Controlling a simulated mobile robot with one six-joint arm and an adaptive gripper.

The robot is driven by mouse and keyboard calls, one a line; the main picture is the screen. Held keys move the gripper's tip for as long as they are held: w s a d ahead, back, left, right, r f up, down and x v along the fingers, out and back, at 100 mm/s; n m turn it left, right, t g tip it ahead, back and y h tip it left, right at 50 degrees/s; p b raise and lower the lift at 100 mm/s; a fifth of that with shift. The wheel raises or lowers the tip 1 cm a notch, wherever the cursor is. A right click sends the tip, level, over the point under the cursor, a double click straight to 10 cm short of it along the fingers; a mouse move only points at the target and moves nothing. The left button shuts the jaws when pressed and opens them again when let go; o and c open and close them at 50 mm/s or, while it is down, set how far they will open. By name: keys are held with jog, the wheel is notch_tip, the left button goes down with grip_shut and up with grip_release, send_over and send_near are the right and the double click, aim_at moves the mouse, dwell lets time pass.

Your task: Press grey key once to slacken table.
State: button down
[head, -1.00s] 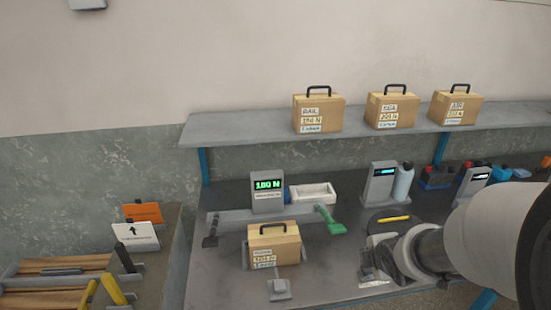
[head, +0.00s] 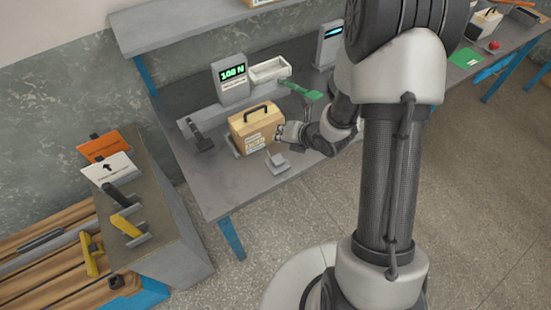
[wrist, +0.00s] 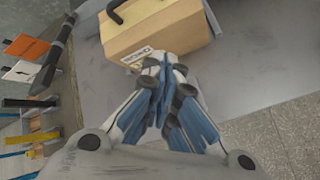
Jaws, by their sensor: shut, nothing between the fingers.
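A small grey key (head: 277,161) on a grey base sits at the front edge of the table (head: 215,195), just in front of a cardboard case (head: 243,143) with a black handle. The case stands upright and also shows in the wrist view (wrist: 155,32). My gripper (head: 280,132) is shut and empty, close to the right side of the case and behind and above the key. In the wrist view its closed fingers (wrist: 163,68) overlap the case's lower edge. I cannot tell if they touch it. The key is not visible there.
A display (head: 232,78) with green digits stands behind the case. A black lever (head: 200,137) is left of the case, a green lever (head: 302,91) behind right, near a white tray (head: 270,69). A side bench (head: 165,205) with yellow and black handles stands left.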

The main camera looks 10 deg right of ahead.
jog(key=shift+f, duration=0.1)
jog(key=b, duration=0.5)
send_over(280, 159)
notch_tip(280, 159, down, 8)
jog(key=shift+w, duration=0.1)
jog(key=shift+f+b, duration=0.35)
jog(key=shift+b, duration=0.05)
jog(key=shift+f+b, duration=0.15)
jog(key=shift+b, duration=0.15)
dwell(0.8)
jog(key=shift+f+b, duration=0.25)
jog(key=shift+b, duration=0.25)
jog(key=shift+f+b, duration=0.9)
jog(key=shift+b, duration=0.15)
dwell(0.9)
jog(key=shift+r, duration=0.1)
jog(key=shift+r+p, duration=0.75)
jog(key=shift+r, duration=0.5)
